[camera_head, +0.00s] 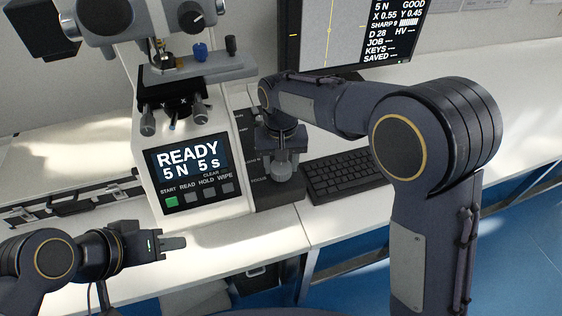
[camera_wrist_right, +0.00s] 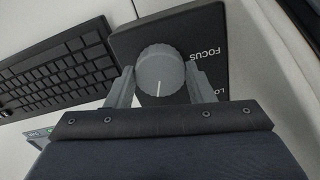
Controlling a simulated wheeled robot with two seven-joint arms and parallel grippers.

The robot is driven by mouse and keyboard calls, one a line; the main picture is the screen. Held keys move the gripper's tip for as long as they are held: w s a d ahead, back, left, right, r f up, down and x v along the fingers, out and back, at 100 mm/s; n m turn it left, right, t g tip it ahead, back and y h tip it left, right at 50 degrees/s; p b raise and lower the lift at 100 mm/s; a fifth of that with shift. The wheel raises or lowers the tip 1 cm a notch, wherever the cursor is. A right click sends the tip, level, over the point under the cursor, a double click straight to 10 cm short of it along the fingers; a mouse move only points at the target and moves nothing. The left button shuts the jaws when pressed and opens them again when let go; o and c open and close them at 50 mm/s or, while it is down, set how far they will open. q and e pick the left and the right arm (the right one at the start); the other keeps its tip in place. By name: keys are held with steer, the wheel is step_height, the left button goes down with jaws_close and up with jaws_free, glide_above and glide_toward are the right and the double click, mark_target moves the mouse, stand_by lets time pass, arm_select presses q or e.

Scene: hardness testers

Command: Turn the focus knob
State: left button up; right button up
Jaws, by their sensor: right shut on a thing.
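The focus knob (camera_wrist_right: 160,72) is a grey ribbed round knob with a white pointer line, on a black panel marked FOCUS (camera_wrist_right: 206,50). In the right wrist view my right gripper (camera_wrist_right: 160,82) has one finger on each side of the knob and is shut on it. In the head view the right gripper (camera_head: 283,158) reaches down onto the knob from above, and the knob is partly hidden by it. My left gripper (camera_head: 174,243) is low at the left, in front of the tester and away from the knob. Its finger gap is unclear.
The hardness tester (camera_head: 140,160) stands left of the knob panel, its screen (camera_head: 188,163) reading READY 5 N 5 s. A keyboard (camera_head: 345,175) lies right of the panel. A monitor (camera_head: 345,35) stands behind.

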mark_target(281, 167)
steer(key=shift+r+m+p, duration=0.15)
steer(key=shift+m+p, duration=0.35)
steer(key=shift+m, duration=0.7)
steer(key=o, duration=1)
steer(key=shift+r, duration=3.8)
